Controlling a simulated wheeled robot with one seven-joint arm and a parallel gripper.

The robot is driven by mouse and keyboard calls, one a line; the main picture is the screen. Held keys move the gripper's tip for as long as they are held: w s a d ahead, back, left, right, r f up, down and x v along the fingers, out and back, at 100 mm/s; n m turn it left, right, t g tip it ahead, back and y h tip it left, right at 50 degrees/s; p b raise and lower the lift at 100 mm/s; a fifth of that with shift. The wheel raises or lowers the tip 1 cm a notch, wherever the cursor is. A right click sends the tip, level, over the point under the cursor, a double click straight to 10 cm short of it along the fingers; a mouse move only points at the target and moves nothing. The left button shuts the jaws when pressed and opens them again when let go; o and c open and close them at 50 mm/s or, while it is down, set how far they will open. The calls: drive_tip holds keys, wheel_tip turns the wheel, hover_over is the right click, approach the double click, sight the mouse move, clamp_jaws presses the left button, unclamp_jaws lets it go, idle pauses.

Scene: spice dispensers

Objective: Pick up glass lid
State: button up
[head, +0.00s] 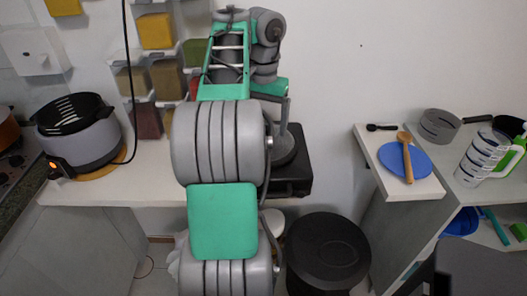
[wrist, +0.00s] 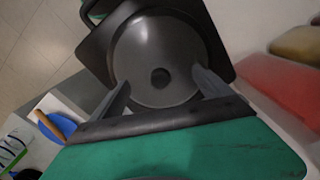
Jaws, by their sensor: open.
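The glass lid (wrist: 155,45) looks grey and round with a dark round knob (wrist: 159,77) at its middle. It sits on a black square-cornered appliance (wrist: 222,62). In the head view the lid (head: 287,150) is partly hidden behind my arm, on the black appliance (head: 292,180). My gripper (wrist: 163,84) is open in the wrist view, with one finger on each side of the knob and nothing held. The fingertips overlap the lid's lower part in the picture; I cannot tell whether they touch it.
Wall-mounted spice dispensers (head: 157,32) hang behind and left of my arm. A grey fryer (head: 80,135) stands on the counter at left. At right, a blue plate (head: 404,160) with a wooden spoon (head: 407,152) lies on a board. A black bin (head: 328,250) stands on the floor below.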

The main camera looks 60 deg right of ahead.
wheel_tip(320, 180, down, 2)
drive_tip(key=shift+f+b, duration=0.1)
drive_tip(key=shift+b, duration=0.25)
drive_tip(key=shift+r, duration=0.2)
drive_tip(key=c, duration=0.9)
drive_tip(key=shift+a+f, duration=0.1)
drive_tip(key=shift+f, duration=0.05)
drive_tip(key=c, duration=1)
drive_tip(key=shift+f, duration=0.1)
clamp_jaws()
